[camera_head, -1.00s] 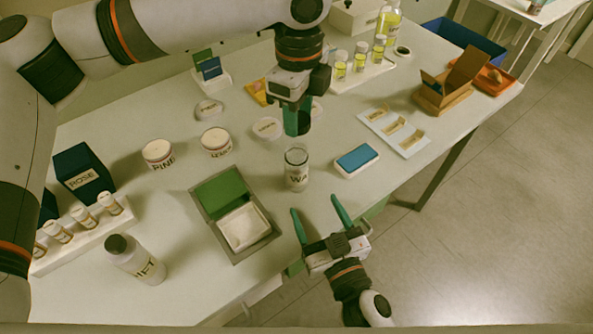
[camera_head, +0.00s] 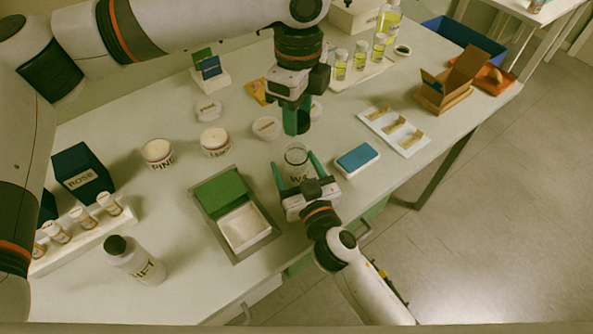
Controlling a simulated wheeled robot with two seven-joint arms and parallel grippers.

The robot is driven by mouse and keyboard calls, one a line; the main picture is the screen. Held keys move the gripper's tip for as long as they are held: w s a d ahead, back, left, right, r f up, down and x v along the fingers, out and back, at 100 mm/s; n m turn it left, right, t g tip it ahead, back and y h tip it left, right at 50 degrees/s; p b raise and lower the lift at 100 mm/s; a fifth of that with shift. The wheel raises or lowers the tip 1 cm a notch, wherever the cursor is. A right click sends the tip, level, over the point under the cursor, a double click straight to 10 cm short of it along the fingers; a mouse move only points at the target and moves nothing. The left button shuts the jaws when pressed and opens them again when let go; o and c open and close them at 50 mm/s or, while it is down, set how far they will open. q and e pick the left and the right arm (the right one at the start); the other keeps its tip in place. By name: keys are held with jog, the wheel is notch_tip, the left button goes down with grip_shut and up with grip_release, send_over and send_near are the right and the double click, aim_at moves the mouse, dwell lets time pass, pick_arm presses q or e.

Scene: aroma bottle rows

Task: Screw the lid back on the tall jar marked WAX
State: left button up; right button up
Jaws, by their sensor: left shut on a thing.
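The clear tall jar (camera_head: 296,157) stands upright on the table, with only "WA" of its label readable. Its top looks uncovered. My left gripper (camera_head: 296,124) comes from above and is shut on a dark lid (camera_head: 305,122), held above and slightly behind the jar in the picture. The green fingers hide part of the lid. My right gripper (camera_head: 295,165) is at the jar from the front, its green fingers spread with one on each side of the glass. I cannot tell whether they touch it.
A blue-topped box (camera_head: 357,158) stands close right of the jar. A tray with a green panel (camera_head: 222,193) lies to the left front. Candle jars (camera_head: 215,142) and pale round lids (camera_head: 267,127) are behind left. A white bottle (camera_head: 134,258) stands at front left.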

pick_arm(q)
jog(key=shift+f, duration=0.1)
pick_arm(e)
jog(key=c, duration=1.5)
pick_arm(q)
send_over(298, 144)
jog(key=s, duration=0.2)
jog(key=shift+w+f, duration=0.1)
jog(key=shift+f, duration=2.35)
jog(key=shift+f, duration=0.85)
jog(key=shift+f, duration=0.6)
pick_arm(e)
grip_shut()
